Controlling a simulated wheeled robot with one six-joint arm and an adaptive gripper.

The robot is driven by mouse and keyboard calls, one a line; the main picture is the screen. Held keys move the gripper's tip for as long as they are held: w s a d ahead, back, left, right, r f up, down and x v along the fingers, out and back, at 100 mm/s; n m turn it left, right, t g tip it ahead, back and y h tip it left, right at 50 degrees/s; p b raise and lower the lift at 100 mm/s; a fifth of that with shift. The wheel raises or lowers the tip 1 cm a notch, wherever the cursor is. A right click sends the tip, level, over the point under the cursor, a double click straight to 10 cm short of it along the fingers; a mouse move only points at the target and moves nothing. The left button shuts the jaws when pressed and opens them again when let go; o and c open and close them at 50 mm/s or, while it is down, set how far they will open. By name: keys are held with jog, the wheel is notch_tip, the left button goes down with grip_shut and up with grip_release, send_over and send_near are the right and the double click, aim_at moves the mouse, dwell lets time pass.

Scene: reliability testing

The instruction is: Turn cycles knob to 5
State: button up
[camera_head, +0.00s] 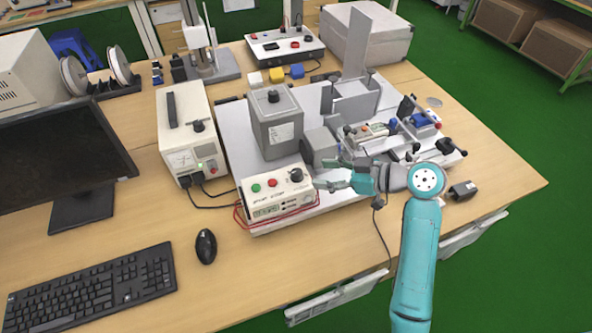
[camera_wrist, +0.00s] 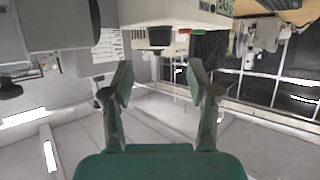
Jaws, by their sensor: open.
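The cream control box (camera_head: 262,197) stands at the front edge of the light grey base plate, with a green button, a red button and a black knob (camera_head: 296,175) in a row. The knob also shows in the wrist view (camera_wrist: 160,37), with the red button (camera_wrist: 184,31) beside it. My gripper (camera_head: 322,174) reaches in from the right, just right of the knob. In the wrist view its two fingers (camera_wrist: 159,79) are spread with nothing between them. The knob appears beyond the fingertips, apart from them. The knob's pointer setting is too small to read.
A grey box-shaped unit (camera_head: 275,130) stands behind the control box. A test fixture (camera_head: 385,135) sits behind my gripper. Red wires loop around the control box. A mouse (camera_head: 206,246) and keyboard (camera_head: 95,287) lie at front left. The table between mouse and my arm is mostly clear.

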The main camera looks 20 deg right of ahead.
aim_at(299, 172)
jog(key=x, duration=0.8)
jog(key=shift+w+a+f, duration=0.15)
jog(key=shift+w+a, duration=0.05)
grip_shut()
